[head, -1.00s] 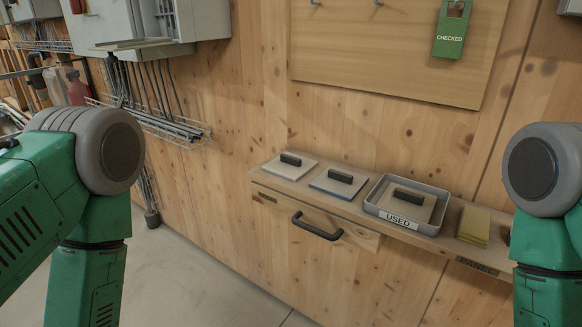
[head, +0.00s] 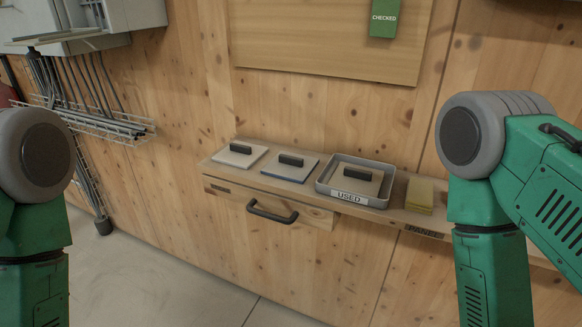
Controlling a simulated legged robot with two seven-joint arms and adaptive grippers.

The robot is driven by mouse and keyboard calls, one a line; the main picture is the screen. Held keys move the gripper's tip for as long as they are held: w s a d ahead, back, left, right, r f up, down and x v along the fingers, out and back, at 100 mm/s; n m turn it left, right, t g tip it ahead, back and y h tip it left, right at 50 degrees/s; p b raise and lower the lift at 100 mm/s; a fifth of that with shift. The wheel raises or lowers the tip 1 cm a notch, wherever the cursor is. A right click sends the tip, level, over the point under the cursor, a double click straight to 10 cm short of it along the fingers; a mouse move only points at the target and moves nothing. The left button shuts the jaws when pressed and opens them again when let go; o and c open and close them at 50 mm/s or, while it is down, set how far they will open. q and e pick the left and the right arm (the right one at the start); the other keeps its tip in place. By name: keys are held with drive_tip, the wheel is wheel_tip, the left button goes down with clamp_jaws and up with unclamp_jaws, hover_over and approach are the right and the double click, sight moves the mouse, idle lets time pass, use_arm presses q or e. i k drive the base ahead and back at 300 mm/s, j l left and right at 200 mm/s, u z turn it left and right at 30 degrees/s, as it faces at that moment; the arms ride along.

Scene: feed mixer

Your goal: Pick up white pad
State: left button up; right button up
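The white pad (head: 231,159) lies flat at the left end of a wooden wall shelf (head: 217,173), with a black block handle on top. A blue-edged pad (head: 281,171) with a similar handle lies just right of it. A third, tan-grey pad (head: 353,186) sits in the grey tray labelled USED (head: 378,201). Neither gripper is in view.
A yellow stack (head: 420,195) lies right of the tray. A drawer with a black handle (head: 271,213) is under the shelf. A wire rack (head: 110,125) with hanging cables is on the left wall. A green CHECKED tag (head: 384,17) hangs above. Open floor lies below left.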

sight(238, 154)
drive_tip(key=i+j+z, duration=0.1)
drive_tip(key=z, duration=0.3)
drive_tip(key=j+z, duration=0.3)
drive_tip(key=z, duration=0.15)
drive_tip(key=j+z, duration=0.2)
drive_tip(key=z, duration=0.2)
drive_tip(key=j+z, duration=0.25)
drive_tip(key=z, duration=0.2)
